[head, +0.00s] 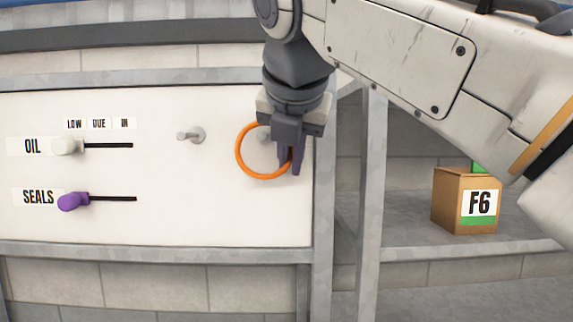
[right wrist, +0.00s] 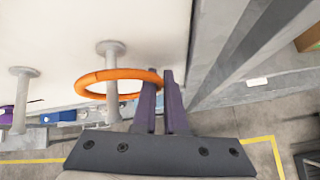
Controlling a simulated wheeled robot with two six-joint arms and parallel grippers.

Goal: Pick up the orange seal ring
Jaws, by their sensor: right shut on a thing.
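The orange seal ring (head: 238,158) is upright at the right part of the white panel, with its loop around the view of a grey peg (head: 264,136). My right gripper (head: 291,168) comes down from above and is shut on the ring's right side. In the right wrist view the ring (right wrist: 88,81) runs to the purple fingers (right wrist: 160,92), and the peg (right wrist: 111,62) crosses its loop. I cannot tell for sure whether the peg still passes through it. My left gripper is not in view.
A second, bare peg (head: 191,134) stands to the left on the white panel (head: 200,210). Two sliders, OIL (head: 68,147) and SEALS (head: 73,201), are further left. A grey post (head: 322,220) stands right of the panel.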

